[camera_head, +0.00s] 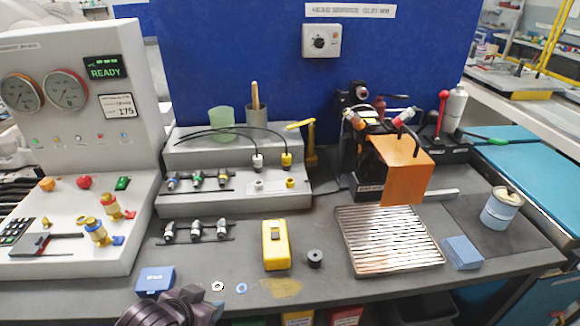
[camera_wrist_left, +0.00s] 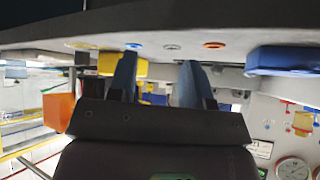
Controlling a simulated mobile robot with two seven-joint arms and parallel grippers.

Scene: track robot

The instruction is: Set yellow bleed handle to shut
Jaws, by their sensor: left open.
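My left gripper (camera_head: 165,308) is a dark shape at the bottom edge of the head view, in front of the blue box and well short of the lever. In the left wrist view its two blue-grey fingers (camera_wrist_left: 158,80) are apart with nothing between them. My right gripper is not in view.
A blue box (camera_head: 155,280), yellow box (camera_head: 276,245), black spool (camera_head: 315,258) and ribbed metal plate (camera_head: 388,240) lie on the bench. The grey stepped stand (camera_head: 220,195) holds cups and cables. An orange-covered machine (camera_head: 400,165) stands right of the lever, a gauge console (camera_head: 75,150) left.

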